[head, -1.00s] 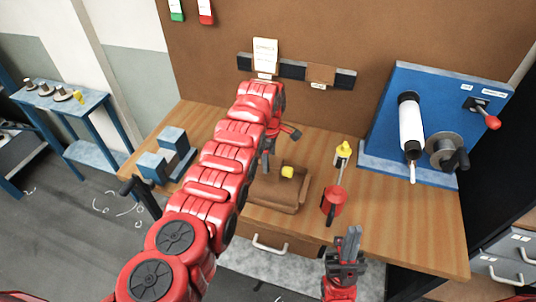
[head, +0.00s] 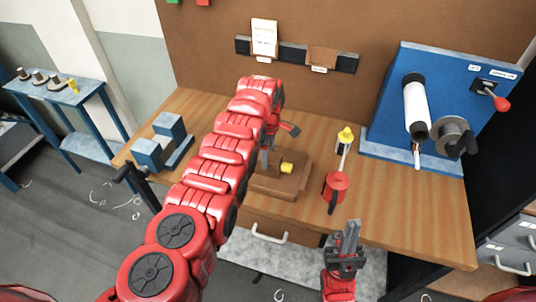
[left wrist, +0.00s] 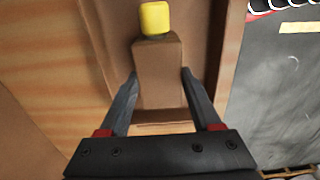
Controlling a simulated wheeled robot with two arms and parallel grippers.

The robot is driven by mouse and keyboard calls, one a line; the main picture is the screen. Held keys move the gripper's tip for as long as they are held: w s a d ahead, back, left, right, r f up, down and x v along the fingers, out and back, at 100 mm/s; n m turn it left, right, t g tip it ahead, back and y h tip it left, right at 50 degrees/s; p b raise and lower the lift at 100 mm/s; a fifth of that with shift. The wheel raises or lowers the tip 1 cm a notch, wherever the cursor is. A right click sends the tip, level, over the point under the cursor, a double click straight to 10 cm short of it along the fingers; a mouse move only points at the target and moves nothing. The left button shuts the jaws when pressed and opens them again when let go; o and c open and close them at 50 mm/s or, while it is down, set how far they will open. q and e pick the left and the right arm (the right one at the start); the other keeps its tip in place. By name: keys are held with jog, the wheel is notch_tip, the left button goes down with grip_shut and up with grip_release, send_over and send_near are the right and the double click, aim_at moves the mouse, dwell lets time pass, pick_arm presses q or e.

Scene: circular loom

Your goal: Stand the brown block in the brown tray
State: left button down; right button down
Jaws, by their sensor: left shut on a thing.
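The brown block (left wrist: 158,72) is between the two fingers of my left gripper (left wrist: 160,88) in the left wrist view, and the gripper is shut on it. A yellow piece (left wrist: 155,18) shows at the block's far end; it also shows in the head view (head: 287,168). The brown tray (head: 278,187) is on the wooden table, with the left gripper (head: 269,150) over it, partly hidden by my left arm. I cannot tell whether the block touches the tray floor. My right gripper (head: 349,236) is at the table's front, away from the tray; its fingers look close together.
A red can with a yellow-tipped spout (head: 336,185) stands right of the tray. A blue bracket (head: 163,145) is at the table's left. A blue panel with a white roll (head: 415,105) stands at the right. The table's front right (head: 410,220) is clear.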

pick_arm(q)
jog(key=shift+f+b, duration=0.3)
jog(key=shift+f, duration=0.05)
grip_release()
jog(key=shift+r, duration=0.1)
jog(key=shift+r, duration=0.55)
notch_tip(320, 180, up, 6)
jog(key=b, duration=0.2)
jog(key=shift+r+b, duration=0.25)
jog(key=shift+b, duration=0.15)
notch_tip(320, 180, up, 10)
jog(key=p, duration=0.6)
jog(key=shift+s+f, duration=0.1)
jog(key=shift+f, duration=0.1)
